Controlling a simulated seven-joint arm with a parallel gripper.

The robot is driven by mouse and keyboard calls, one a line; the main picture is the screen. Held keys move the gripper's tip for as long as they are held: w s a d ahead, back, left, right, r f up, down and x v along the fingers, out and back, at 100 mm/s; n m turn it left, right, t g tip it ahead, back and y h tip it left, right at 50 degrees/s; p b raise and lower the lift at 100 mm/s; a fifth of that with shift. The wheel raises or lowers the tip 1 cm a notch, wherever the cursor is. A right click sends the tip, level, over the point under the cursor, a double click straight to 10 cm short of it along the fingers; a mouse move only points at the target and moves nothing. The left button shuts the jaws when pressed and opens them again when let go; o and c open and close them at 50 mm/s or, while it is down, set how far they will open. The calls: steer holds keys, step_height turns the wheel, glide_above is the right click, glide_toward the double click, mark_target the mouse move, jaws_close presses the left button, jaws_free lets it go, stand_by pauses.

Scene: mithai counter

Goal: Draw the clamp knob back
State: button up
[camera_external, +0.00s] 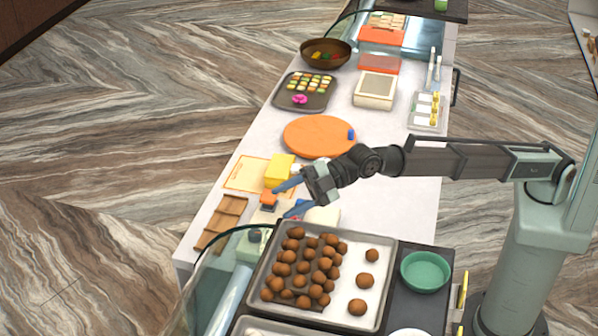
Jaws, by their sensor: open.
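My gripper (290,197) reaches in from the right over the counter, with its two blue fingers spread apart and pointing left. A small orange block (268,197) on a dark piece lies just beyond the fingertips; it may be part of the clamp, but it is too small to tell. A yellow block (279,171) stands just behind it, near the upper finger. No clamp knob can be made out clearly. I see nothing held between the fingers, and I cannot tell whether they touch anything.
A tray of brown balls (262,290) lies in front of the gripper, with a green bowl (425,272) to its right. An orange disc (315,138) lies behind. A wooden rack (222,222) is at left. The counter (410,215) is clear beneath my forearm.

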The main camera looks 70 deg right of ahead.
steer(key=w+d+f+m+g+h, duration=0.1)
steer(key=w+d+f+g+h, duration=0.15)
steer(key=d, duration=0.25)
steer(key=w+d+f+g+h, duration=0.1)
steer(key=w+d+f, duration=0.2)
steer(key=d, duration=0.2)
steer(key=g+h, duration=0.4)
steer(key=g, duration=0.4)
glide_toward(300, 201)
steer(key=shift+m, duration=0.4)
steer(key=x, duration=0.8)
steer(key=shift+a+f, duration=0.1)
steer(key=shift+f, duration=0.2)
jaws_close()
